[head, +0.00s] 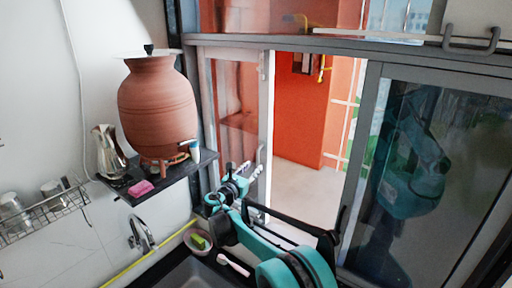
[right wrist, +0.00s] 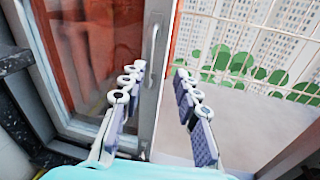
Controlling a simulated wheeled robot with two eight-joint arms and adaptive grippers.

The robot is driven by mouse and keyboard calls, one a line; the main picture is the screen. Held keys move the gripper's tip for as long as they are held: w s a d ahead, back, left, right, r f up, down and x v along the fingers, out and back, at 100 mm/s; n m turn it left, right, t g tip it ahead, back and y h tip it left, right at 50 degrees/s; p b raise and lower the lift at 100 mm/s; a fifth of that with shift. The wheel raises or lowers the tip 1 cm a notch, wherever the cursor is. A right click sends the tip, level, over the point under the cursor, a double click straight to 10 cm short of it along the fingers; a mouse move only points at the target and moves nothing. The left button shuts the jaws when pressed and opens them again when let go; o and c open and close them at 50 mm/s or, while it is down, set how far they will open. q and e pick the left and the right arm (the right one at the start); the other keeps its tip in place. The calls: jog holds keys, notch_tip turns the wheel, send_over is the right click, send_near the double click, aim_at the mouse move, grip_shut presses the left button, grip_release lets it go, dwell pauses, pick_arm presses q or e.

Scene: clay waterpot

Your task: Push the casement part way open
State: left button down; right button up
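The casement (head: 232,100) is a glass sash in a grey-white frame, left of a gap in the window wall; reddish wall shows through its glass. Its upright handle (head: 261,158) is on the frame's right stile. In the right wrist view the casement frame (right wrist: 152,90) and handle (right wrist: 151,52) stand ahead, left of centre. My right gripper (head: 242,172) is beside the lower part of this stile. In the right wrist view its fingers (right wrist: 157,108) are spread, with the stile's edge between them and nothing gripped. Contact cannot be told. My left gripper is not in view.
A clay waterpot (head: 157,105), steel jug (head: 109,150) and pink sponge (head: 141,188) sit on a dark shelf (head: 182,174) left of my arm. A tap (head: 141,236) and sink are below. A dark glass pane (head: 415,170) stands right of the open gap.

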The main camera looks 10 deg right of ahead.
jog(key=w+d+n+p, duration=0.1)
jog(key=w+d+p, duration=0.1)
jog(key=w, duration=0.5)
jog(key=shift+w+d+r+t, duration=0.2)
jog(key=shift+w+d+t, duration=0.1)
jog(key=shift+w, duration=0.05)
grip_shut()
